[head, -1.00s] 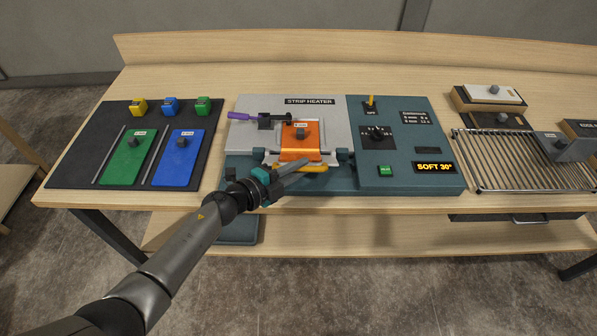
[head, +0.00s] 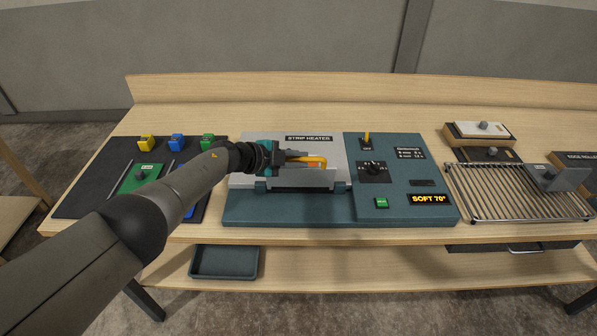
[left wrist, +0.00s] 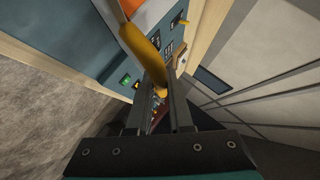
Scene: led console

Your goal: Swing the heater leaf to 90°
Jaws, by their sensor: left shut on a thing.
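The strip heater (head: 240,207) sits on the bench with its grey leaf (head: 305,180) tilted up steeply at the front. The leaf's yellow handle (head: 318,161) shows at its top edge; it also shows in the left wrist view (left wrist: 141,50). My left gripper (head: 296,156) is shut on the yellow handle, and its fingers show on both sides of it in the left wrist view. The display (head: 429,199) reads SOFT 70°. My right gripper is not in view.
A black mat with a green panel (head: 141,178) and small coloured blocks lies at the left, partly behind my arm. A wire rack (head: 515,190) stands to the right of the console. A grey tray (head: 224,262) sits on the lower shelf.

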